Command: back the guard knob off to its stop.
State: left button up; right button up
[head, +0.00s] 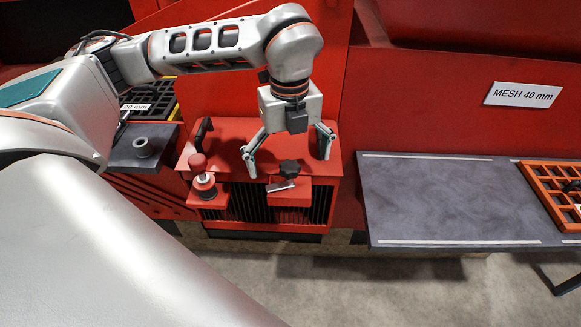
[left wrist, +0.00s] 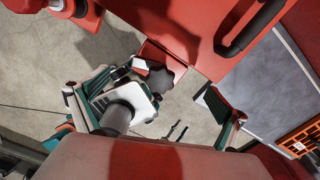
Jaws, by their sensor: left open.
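A red mushroom-shaped knob (head: 198,163) on a metal collar stands left of the left finger. A black handle (head: 203,130) rises behind it. A grey side table (head: 450,200) is at right, with an orange mesh panel (head: 556,186). A dark ledge (head: 140,150) holds a grey ring.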

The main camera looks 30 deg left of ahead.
aim_at(289, 165)
pick_arm(q)
jog(key=shift+r+p, duration=2.15)
jog(key=shift+r, duration=1.4)
jog(key=shift+f, duration=0.1)
